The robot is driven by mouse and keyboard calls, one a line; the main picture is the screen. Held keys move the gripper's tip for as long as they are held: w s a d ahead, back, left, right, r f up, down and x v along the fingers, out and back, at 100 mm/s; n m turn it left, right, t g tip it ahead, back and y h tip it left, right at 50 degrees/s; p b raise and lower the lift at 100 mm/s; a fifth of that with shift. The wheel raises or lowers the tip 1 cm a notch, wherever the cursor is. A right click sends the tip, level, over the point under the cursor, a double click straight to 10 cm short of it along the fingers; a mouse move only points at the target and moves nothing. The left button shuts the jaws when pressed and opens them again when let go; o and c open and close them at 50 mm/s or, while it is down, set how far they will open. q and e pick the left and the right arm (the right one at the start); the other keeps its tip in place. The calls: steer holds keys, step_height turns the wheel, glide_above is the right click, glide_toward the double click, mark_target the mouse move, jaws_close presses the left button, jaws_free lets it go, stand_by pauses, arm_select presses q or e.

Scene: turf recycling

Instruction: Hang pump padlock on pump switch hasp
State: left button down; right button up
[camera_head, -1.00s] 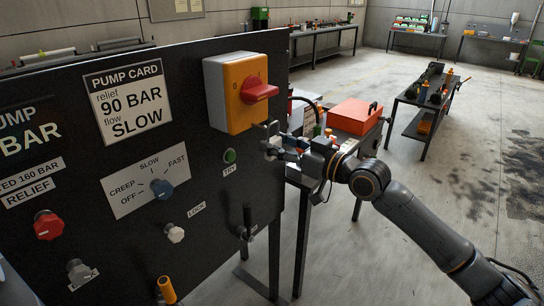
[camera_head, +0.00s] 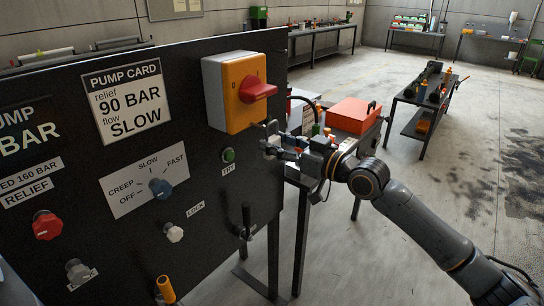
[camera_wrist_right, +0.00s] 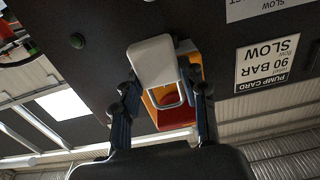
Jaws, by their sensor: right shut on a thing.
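The pump switch is a yellow-orange box (camera_head: 246,92) with a grey side and a red handle (camera_head: 258,91), on the dark panel's upper right. My right gripper (camera_head: 271,146) is just below the box, by the panel's right edge. In the right wrist view it is shut on the padlock (camera_wrist_right: 152,62), which has a pale grey body and a metal shackle (camera_wrist_right: 168,101). The shackle appears in front of the orange box and red handle. The hasp cannot be made out clearly, and I cannot tell whether the shackle touches it. My left gripper is out of view.
The panel carries the pump card (camera_head: 122,103), a blue selector knob (camera_head: 160,188), a green button (camera_head: 228,155) and a black lever (camera_head: 246,222) below the gripper. A bench with a red box (camera_head: 353,116) stands behind my right arm. Open floor lies to the right.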

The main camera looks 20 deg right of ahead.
steer(key=shift+x, duration=1.55)
stand_by(0.4)
steer(key=shift+w+a+f+b, duration=0.3)
steer(key=shift+w+f+b, duration=0.15)
steer(key=shift+w+f, duration=0.05)
stand_by(1.2)
steer(key=shift+f, duration=0.2)
stand_by(0.5)
steer(key=o, duration=1.3)
steer(key=shift+s+d, duration=0.1)
